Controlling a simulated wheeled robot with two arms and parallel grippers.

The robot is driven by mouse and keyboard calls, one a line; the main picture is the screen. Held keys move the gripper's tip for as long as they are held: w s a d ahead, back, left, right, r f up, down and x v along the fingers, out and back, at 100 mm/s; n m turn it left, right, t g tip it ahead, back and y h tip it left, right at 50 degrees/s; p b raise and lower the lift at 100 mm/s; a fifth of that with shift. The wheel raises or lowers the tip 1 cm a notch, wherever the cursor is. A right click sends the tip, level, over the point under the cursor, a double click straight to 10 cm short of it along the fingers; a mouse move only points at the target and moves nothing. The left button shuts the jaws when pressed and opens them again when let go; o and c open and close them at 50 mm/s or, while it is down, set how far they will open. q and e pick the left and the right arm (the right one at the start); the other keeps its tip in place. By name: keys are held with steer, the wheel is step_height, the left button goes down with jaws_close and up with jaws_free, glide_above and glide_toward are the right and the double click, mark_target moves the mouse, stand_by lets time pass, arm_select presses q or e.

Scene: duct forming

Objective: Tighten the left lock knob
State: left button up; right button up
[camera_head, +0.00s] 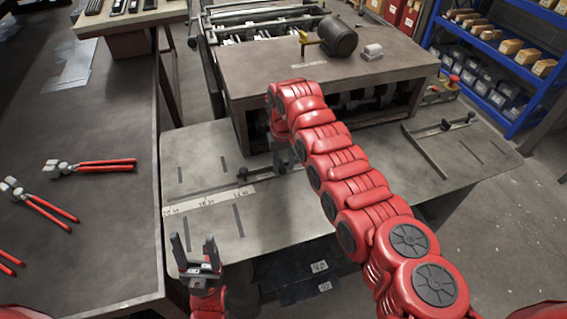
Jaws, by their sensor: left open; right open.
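Two small dark knobs sit along the left fence on the grey machine table (195,150): a left one (242,173) and a right one (282,168). I cannot tell for sure which is the left lock knob. My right arm reaches across from the lower right, and its gripper (284,157) points down close to the right one of these knobs. It is open; its fingers are small and partly hidden, so contact is unclear. My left gripper (196,251) is open and empty, fingers up, in front of the table's near edge, apart from the knobs.
A ruler strip (208,201) lies on the table's left part. A raised machine housing (340,75) with a motor (338,36) stands behind. A right fence (425,150) has dark knobs. A workbench (80,240) at left holds red-handled pliers (90,165). Blue shelves (500,60) stand at right.

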step_height(320, 180, up, 11)
steer(key=b, duration=0.3)
step_height(320, 180, up, 6)
steer(key=p, duration=0.3)
glide_above(283, 165)
steer(key=shift+s+d+r, duration=0.1)
steer(key=shift+s+r, duration=0.05)
steer(key=shift+r, duration=0.1)
